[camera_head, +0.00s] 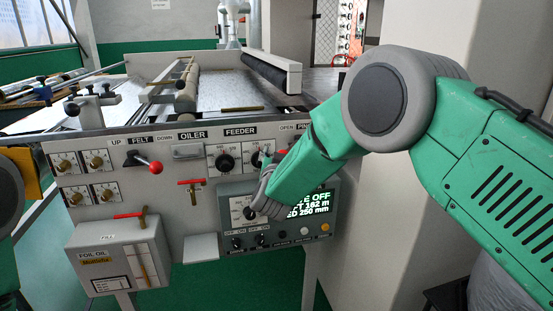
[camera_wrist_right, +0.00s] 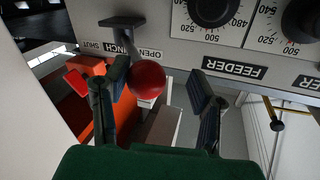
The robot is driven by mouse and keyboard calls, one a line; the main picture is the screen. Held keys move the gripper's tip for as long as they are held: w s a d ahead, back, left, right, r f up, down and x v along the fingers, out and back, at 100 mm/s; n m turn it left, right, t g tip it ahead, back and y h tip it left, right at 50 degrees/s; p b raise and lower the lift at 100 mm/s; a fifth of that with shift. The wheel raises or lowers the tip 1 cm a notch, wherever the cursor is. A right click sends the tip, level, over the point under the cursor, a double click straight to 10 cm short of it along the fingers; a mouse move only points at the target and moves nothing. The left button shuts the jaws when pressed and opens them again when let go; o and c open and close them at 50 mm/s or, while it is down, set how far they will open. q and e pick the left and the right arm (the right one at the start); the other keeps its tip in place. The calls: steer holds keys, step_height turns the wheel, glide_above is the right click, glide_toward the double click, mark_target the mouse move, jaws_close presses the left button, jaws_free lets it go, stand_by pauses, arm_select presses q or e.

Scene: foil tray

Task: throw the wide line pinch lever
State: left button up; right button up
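The pinch lever shows in the right wrist view, with a red ball knob (camera_wrist_right: 146,80) on a short stem from a dark plate (camera_wrist_right: 122,22) beside the PINCH, OPEN and SHUT labels. My right gripper (camera_wrist_right: 163,88) is open. The knob is between its fingers, close to the left finger in that view; I cannot tell if they touch. My left gripper is out of view.
The control panel (camera_head: 185,220) carries a similar red-knobbed FELT lever (camera_head: 155,167), FEEDER dials (camera_head: 224,162), red-handled valves and a foil oil box (camera_head: 115,262). A display box (camera_head: 240,240) sits below my right forearm. Rollers (camera_head: 187,88) lie behind the panel.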

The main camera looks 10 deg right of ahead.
steer(key=shift+s, duration=0.3)
steer(key=v, duration=1.1)
steer(key=shift+s+a, duration=0.1)
